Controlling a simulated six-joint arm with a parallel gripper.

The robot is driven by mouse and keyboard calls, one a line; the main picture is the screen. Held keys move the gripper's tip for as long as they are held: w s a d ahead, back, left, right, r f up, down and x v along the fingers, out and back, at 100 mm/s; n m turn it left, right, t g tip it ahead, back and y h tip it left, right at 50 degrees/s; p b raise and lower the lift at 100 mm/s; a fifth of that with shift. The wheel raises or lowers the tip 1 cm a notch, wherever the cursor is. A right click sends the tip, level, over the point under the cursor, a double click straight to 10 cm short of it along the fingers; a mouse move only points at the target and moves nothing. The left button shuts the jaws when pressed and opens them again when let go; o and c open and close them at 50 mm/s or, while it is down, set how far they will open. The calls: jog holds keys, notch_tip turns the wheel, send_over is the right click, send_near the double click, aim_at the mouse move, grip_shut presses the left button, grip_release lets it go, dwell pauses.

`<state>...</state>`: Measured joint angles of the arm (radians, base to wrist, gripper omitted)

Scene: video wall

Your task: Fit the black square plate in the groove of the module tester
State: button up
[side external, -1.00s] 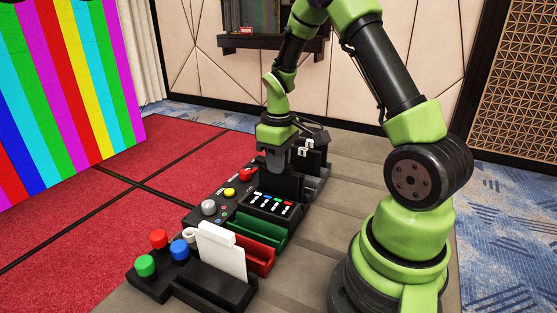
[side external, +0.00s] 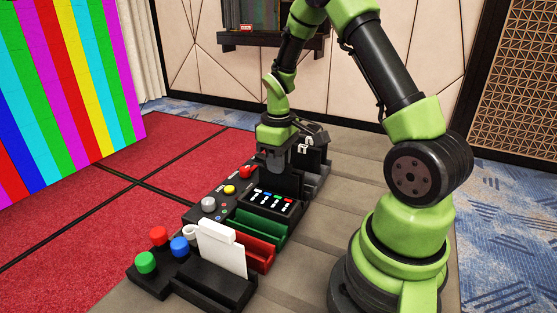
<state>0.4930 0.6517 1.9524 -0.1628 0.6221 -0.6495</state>
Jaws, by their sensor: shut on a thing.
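My gripper (side external: 277,165) points down at the far part of the black console. It is shut on the black square plate (side external: 287,183), which hangs upright below the fingers. The plate is dark against dark parts, so its lower edge is hard to make out. The module tester appears to be the black unit (side external: 316,170) at the console's far end, just behind and right of the plate. I cannot see its groove, nor tell whether the plate is in it or only beside it.
Nearer along the console are a panel with small coloured switches (side external: 272,201), a green tray (side external: 262,229), a red tray (side external: 255,249), a white card (side external: 224,250) standing in a black holder, and several coloured knobs. A striped video wall (side external: 70,95) stands at left.

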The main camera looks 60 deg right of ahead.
jog(key=o, duration=1)
jog(key=shift+o, duration=0.2)
jog(key=shift+r, duration=3.95)
jog(key=shift+a+r, duration=0.25)
jog(key=shift+r, duration=0.1)
jog(key=s+a+r+m+t+y, duration=0.1)
jog(key=s+a+r+m+t, duration=0.1)
jog(key=s+a+r, duration=0.3)
jog(key=s+a+r+m+t+y, duration=0.1)
jog(key=s+a+r+t, duration=0.4)
jog(key=a, duration=0.6)
jog(key=shift+s+a+r+m, duration=0.25)
jog(key=shift+s+r+m, duration=0.3)
jog(key=shift+s, duration=0.5)
